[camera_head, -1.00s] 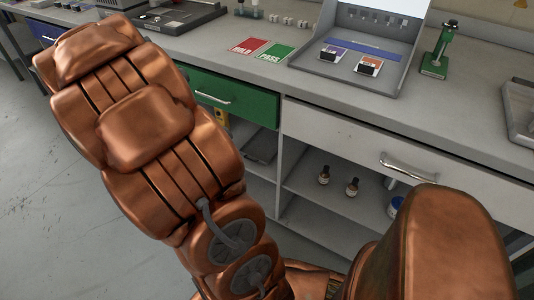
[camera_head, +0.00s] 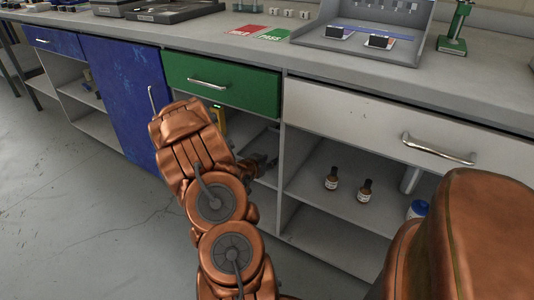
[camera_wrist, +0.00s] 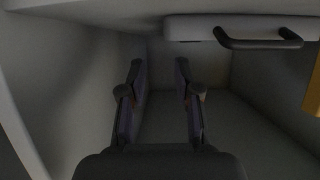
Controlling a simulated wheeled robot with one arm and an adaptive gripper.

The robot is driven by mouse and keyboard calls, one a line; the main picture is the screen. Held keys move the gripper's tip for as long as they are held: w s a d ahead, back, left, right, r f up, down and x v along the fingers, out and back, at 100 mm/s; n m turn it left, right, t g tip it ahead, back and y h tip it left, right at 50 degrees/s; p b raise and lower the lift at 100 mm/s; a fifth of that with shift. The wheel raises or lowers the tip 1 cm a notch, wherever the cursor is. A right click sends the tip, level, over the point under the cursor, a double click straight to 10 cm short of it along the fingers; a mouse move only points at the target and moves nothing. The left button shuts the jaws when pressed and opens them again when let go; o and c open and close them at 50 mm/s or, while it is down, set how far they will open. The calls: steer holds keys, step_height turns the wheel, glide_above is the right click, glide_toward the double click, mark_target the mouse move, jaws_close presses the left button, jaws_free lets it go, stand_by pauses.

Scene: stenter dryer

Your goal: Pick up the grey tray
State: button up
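A pale grey body with a dark bar handle, which looks like the grey tray (camera_wrist: 240,27), shows at the upper right of the wrist view. It lies inside the shelf bay under the green drawer. My gripper (camera_wrist: 160,70) is open, its two dark fingers apart with nothing between them. The fingers point into the bay, and the tray lies beyond them and to the right in the wrist view. In the head view my gripper (camera_head: 266,163) is at the bay's opening; my arm hides much of the bay, and the tray is hard to make out there.
The bay's side wall (camera_wrist: 75,85) is close on the left in the wrist view. A yellow object (camera_wrist: 312,90) stands at the right edge. In the head view, small bottles (camera_head: 332,179) stand on the neighbouring shelf, below the white drawer (camera_head: 400,125). The floor at left is clear.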

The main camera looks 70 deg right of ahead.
steer(key=shift+w+b+x, duration=0.2)
steer(key=shift+b+x, duration=0.5)
steer(key=shift+x, duration=1.2)
steer(key=shift+w+b+x, duration=0.15)
steer(key=shift+b+x, duration=0.55)
steer(key=shift+x, duration=1.2)
steer(key=shift+f, duration=0.15)
jaws_close()
